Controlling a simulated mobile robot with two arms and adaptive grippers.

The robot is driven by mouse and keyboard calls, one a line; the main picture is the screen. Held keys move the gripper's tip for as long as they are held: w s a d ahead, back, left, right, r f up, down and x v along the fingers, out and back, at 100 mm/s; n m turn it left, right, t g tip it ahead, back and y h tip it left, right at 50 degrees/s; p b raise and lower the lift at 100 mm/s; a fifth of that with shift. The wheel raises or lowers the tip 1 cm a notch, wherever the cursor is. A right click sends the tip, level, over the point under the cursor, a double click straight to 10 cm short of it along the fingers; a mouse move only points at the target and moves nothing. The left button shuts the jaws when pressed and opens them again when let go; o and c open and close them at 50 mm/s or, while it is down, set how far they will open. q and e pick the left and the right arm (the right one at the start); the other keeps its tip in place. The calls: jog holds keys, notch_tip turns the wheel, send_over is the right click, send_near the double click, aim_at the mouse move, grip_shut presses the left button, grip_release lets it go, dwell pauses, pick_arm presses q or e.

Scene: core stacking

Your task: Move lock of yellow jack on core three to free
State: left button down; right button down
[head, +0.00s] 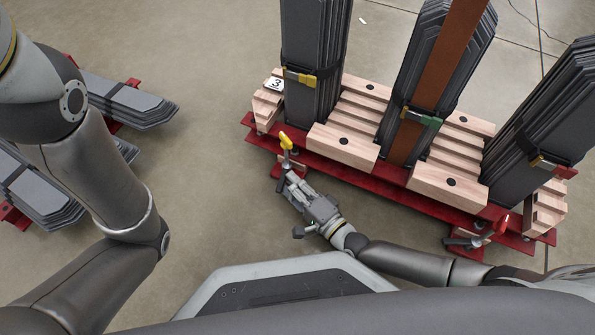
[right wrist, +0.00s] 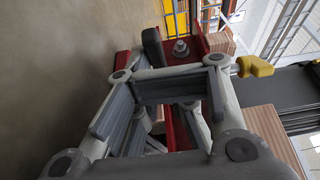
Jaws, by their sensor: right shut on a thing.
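The yellow jack (head: 286,143) stands at the left front end of the red base, below the block marked 3. Its yellow handle (right wrist: 256,67) also shows at the upper right of the right wrist view. My right gripper (head: 288,182) is at the jack's lower part, just below the yellow handle, and is shut on what appears to be its lock. The gripper's fingers hide most of the lock, so its position cannot be told. Core three (head: 313,60) is a tall dark stack with a yellow strap clip. My left gripper is out of view.
The red base (head: 385,185) carries pale wooden blocks (head: 345,146) and more dark core stacks (head: 433,60). A red-handled jack (head: 490,232) stands at its right front. The floor between is clear.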

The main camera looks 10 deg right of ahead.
jog(key=shift+s+a, duration=0.1)
jog(key=shift+a, duration=1.1)
jog(key=shift+d, duration=0.15)
jog(key=shift+w+d, duration=0.45)
jog(key=shift+s+d, duration=0.1)
jog(key=shift+p+v, duration=0.55)
jog(key=shift+v, duration=2.65)
jog(key=shift+s+d, duration=0.1)
jog(key=shift+s, duration=0.1)
